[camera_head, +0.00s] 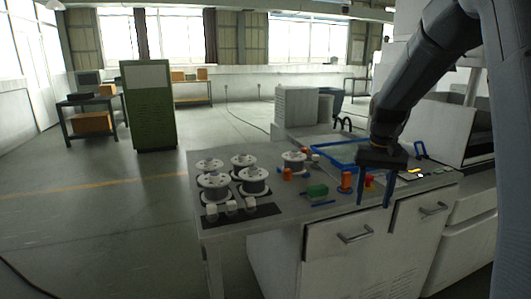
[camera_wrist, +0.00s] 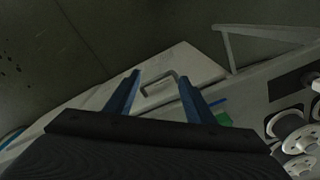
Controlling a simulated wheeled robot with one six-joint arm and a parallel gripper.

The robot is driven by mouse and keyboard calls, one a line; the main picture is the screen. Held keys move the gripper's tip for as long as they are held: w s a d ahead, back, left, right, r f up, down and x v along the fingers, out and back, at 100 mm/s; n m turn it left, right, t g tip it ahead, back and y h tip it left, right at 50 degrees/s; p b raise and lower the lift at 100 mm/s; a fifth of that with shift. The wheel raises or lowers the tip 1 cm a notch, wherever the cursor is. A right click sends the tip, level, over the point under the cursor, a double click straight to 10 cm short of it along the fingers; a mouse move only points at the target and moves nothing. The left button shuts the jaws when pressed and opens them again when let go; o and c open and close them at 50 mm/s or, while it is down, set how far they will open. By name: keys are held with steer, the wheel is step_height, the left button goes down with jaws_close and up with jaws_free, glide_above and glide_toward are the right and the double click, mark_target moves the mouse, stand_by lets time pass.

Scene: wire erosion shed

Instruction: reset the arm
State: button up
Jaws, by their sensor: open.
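My gripper (camera_head: 374,191) hangs from my arm over the front right part of the grey workbench (camera_head: 285,218). Its two blue fingers point down and stand apart, with nothing between them. In the wrist view my gripper (camera_wrist: 158,88) shows both blue fingers spread, with a bench drawer front and its handle (camera_wrist: 160,84) beyond them. In the head view the fingers overlap the bench's front edge; how far they are from it I cannot tell.
White spools (camera_head: 214,188) stand at the bench's left. A green block (camera_head: 317,190), an orange cylinder (camera_head: 346,180) and a red piece (camera_head: 369,182) lie near my gripper. A blue frame (camera_head: 330,165) lies behind. A green cabinet (camera_head: 149,105) stands on open floor at the left.

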steer(key=s+a+f+n, duration=0.1)
steer(key=s+a+f, duration=0.2)
steer(key=s, duration=0.5)
steer(key=s+a+f+n, duration=0.1)
steer(key=s+a+f, duration=0.2)
steer(key=s, duration=0.5)
steer(key=s+a+f+n, duration=0.1)
steer(key=s+a+f, duration=0.2)
steer(key=s+a, duration=0.2)
steer(key=s, duration=0.3)
steer(key=shift+s, duration=0.15)
steer(key=shift+r, duration=0.1)
